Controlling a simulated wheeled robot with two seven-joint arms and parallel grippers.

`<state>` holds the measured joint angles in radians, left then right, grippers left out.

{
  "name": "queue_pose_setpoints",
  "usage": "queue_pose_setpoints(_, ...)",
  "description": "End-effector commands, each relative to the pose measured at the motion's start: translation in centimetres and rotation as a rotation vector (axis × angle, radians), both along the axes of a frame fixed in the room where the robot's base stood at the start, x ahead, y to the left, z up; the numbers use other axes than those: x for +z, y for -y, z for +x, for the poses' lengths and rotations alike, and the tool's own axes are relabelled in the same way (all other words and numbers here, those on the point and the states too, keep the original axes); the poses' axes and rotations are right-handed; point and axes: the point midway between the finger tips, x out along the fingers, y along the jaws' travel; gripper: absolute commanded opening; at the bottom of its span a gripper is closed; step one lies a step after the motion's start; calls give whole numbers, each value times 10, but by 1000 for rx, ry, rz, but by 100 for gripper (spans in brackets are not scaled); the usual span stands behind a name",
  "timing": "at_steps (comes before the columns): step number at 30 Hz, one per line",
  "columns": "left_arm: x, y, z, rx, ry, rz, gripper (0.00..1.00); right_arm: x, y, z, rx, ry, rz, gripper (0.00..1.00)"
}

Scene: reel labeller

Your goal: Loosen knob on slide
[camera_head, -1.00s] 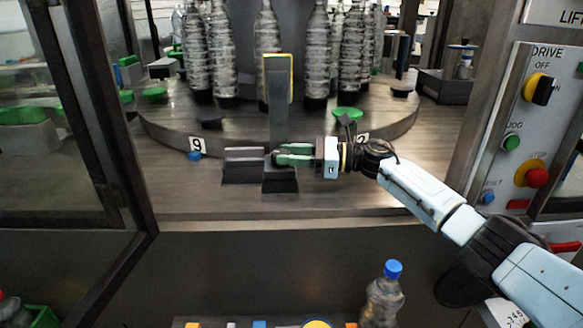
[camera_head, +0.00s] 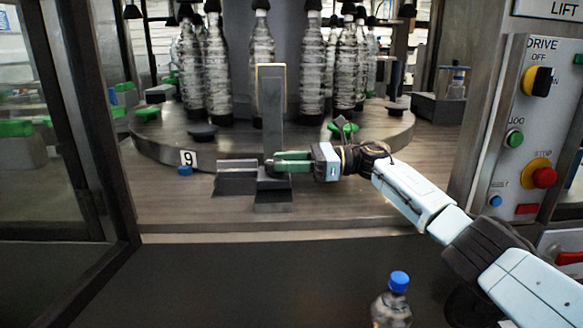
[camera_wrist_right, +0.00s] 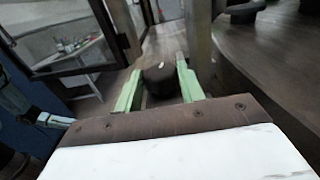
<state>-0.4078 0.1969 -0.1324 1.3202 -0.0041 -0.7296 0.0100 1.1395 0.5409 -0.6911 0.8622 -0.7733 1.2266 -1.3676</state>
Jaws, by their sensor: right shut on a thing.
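The slide is a grey block on a rail (camera_head: 237,180) on the machine deck, with a tall upright plate (camera_head: 271,105) edged in yellow at its top. My right gripper (camera_head: 274,165) reaches in from the right, its green fingers at the foot of the plate. In the right wrist view, a dark round knob (camera_wrist_right: 160,80) with a small pale mark sits between the two green fingers (camera_wrist_right: 158,86). The gripper is shut on this knob. In the head view the fingers hide the knob. My left gripper is not in view.
A round carousel (camera_head: 160,152) with several clear bottles stands behind the slide. A control panel (camera_head: 528,130) with switches and buttons is at the right. An open door frame (camera_head: 90,150) is at the left. A blue-capped bottle (camera_head: 392,305) stands below the deck edge.

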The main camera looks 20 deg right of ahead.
Motion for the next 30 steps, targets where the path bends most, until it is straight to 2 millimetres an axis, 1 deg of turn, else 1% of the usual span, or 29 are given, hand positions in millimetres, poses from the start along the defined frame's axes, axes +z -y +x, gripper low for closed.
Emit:
queue_pose_setpoints(1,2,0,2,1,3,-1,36,-5,-5,-2,16,-5,-9,16)
queue_pose_setpoints(6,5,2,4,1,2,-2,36,-4,-6,-3,22,-8,-10,16)
queue_pose_setpoints(15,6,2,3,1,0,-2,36,-5,-6,-4,26,-9,-11,16)
queue_pose_setpoints(16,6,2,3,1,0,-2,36,-5,-6,-4,27,-9,-12,42)
queue_pose_setpoints(20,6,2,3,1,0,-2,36,-3,-5,-4,23,-8,-9,59)
queue_pose_setpoints(21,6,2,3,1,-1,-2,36,-3,-4,-4,22,-6,-9,61)
queue_pose_setpoints(30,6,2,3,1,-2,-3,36,0,1,-2,11,-3,-4,61)
